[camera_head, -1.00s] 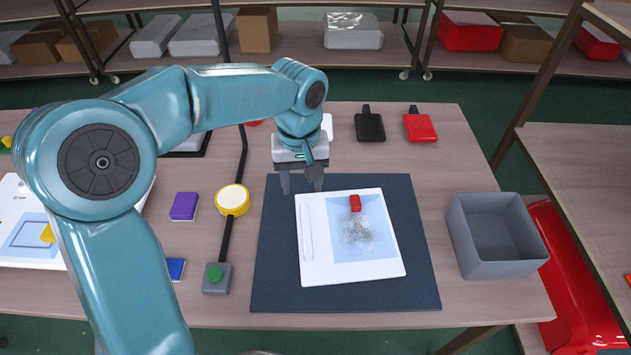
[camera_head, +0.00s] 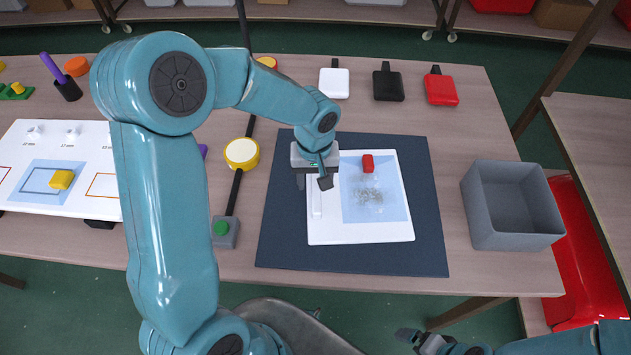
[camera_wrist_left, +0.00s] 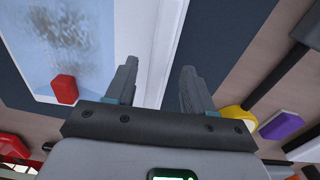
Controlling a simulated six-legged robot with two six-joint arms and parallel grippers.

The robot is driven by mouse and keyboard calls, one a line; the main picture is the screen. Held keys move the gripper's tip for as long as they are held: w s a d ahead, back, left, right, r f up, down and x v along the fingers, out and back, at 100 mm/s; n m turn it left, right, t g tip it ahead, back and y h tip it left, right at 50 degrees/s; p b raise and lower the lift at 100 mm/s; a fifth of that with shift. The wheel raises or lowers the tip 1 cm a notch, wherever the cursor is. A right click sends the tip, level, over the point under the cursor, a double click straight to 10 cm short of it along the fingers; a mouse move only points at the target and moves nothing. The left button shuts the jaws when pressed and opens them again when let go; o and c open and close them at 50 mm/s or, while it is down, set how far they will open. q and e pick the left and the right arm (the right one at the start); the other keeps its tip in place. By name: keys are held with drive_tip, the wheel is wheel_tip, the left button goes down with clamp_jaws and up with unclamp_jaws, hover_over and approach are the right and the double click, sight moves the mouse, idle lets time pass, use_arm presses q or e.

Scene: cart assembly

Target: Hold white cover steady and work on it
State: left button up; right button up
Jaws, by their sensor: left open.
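The white cover (camera_head: 325,230), a flat panel with a pale blue area, lies on a dark mat (camera_head: 430,220). A grey smudge (camera_head: 368,197) marks the blue area, with a small red block (camera_head: 368,163) above it. A slim white bar (camera_head: 316,200) runs along the panel's left side. My left gripper (camera_head: 314,183) is open and empty over the panel's upper left edge. In the left wrist view its two fingers (camera_wrist_left: 159,80) are apart, with the panel's edge (camera_wrist_left: 165,45) beyond them. My right gripper (camera_head: 408,338) is low at the bottom right; its jaw state is unclear.
A grey bin (camera_head: 475,215) stands right of the mat. White (camera_head: 334,80), black (camera_head: 388,83) and red (camera_head: 440,88) handled pieces lie behind it. A yellow-rimmed round piece (camera_head: 242,153) and a green-button box (camera_head: 225,230) stand left. A white board (camera_head: 25,145) is farther left.

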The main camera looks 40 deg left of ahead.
use_arm(q)
drive_tip(key=shift+d+f, duration=0.1)
drive_tip(key=shift+f, duration=1.05)
drive_tip(key=c, duration=0.9)
clamp_jaws()
drive_tip(key=o, duration=0.9)
unclamp_jaws()
drive_tip(key=shift+w, duration=0.1)
